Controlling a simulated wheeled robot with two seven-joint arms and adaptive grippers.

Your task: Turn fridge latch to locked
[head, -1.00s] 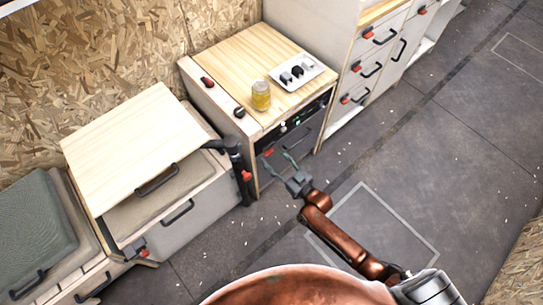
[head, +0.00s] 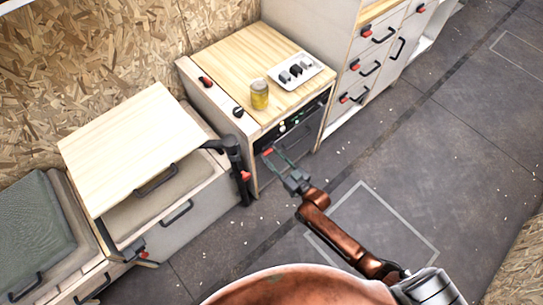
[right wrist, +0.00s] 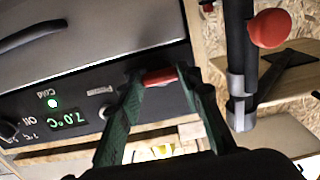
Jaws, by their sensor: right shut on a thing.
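The fridge (head: 290,155) is built into the wood-topped cabinet, with a dark control strip along its upper front. Its latch is a small red piece (right wrist: 160,77) at one end of that strip; it shows small in the head view (head: 267,151). My right gripper (right wrist: 158,84) has its green fingers on either side of the latch and is shut on it. The fingers partly cover the latch's ends, so its exact angle is hard to tell. My left gripper is not in view.
A black post with a red knob (right wrist: 268,28) stands close beside my right gripper. A yellow jar (head: 260,95) and a stove-like panel (head: 296,71) sit on the cabinet top (head: 235,65). A fold-out table (head: 130,140) is at left. The floor to the right is clear.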

